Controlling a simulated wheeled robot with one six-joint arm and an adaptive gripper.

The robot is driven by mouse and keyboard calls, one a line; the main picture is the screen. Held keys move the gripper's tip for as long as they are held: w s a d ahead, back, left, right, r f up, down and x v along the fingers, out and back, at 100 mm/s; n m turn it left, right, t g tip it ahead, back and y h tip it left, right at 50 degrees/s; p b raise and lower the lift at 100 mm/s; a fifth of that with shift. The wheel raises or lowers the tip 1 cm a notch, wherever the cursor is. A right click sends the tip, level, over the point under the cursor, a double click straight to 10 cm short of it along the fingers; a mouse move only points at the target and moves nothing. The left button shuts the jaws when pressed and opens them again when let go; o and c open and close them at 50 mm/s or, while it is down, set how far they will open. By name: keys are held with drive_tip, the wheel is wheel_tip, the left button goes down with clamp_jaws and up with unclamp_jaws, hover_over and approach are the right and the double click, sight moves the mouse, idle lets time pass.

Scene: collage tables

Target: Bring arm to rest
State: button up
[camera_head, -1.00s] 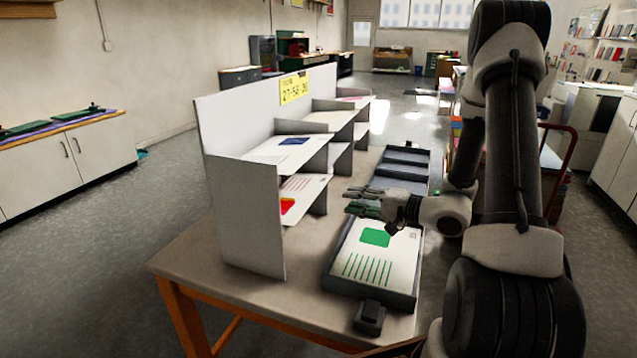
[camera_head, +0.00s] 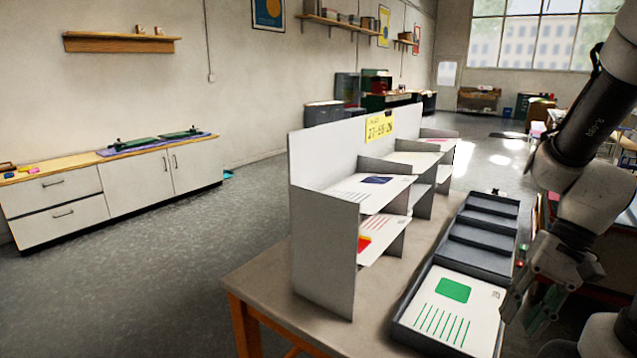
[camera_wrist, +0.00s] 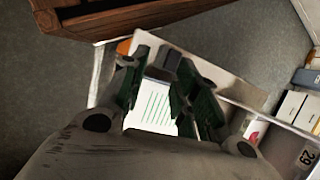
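My gripper (camera_head: 525,308) is at the right of the head view, with its fingers pointing down beside the dark tray (camera_head: 403,333). In the wrist view my gripper (camera_wrist: 160,72) has its two fingers spread apart with nothing held between them. A white sheet with a green square and green lines (camera_head: 478,309) lies in the tray's near compartment. The lined part of the sheet (camera_wrist: 152,103) shows below and between the fingers in the wrist view. My folded arm fills the head view's right edge.
A grey-white sorter (camera_head: 325,245) holding printed sheets stands on the table (camera_head: 270,283), left of the tray. The tray's farther compartments look empty. A low cabinet (camera_head: 135,187) stands along the left wall. The floor between is clear.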

wheel_tip(320, 180, up, 14)
drive_tip(key=d+n+t+h, duration=0.1)
drive_tip(key=n+t+h, duration=0.3)
drive_tip(key=n+t, duration=0.1)
drive_tip(key=shift+s+d+n+t+h, duration=0.15)
drive_tip(key=shift+s+n+t+h, duration=0.2)
drive_tip(key=shift+t, duration=0.25)
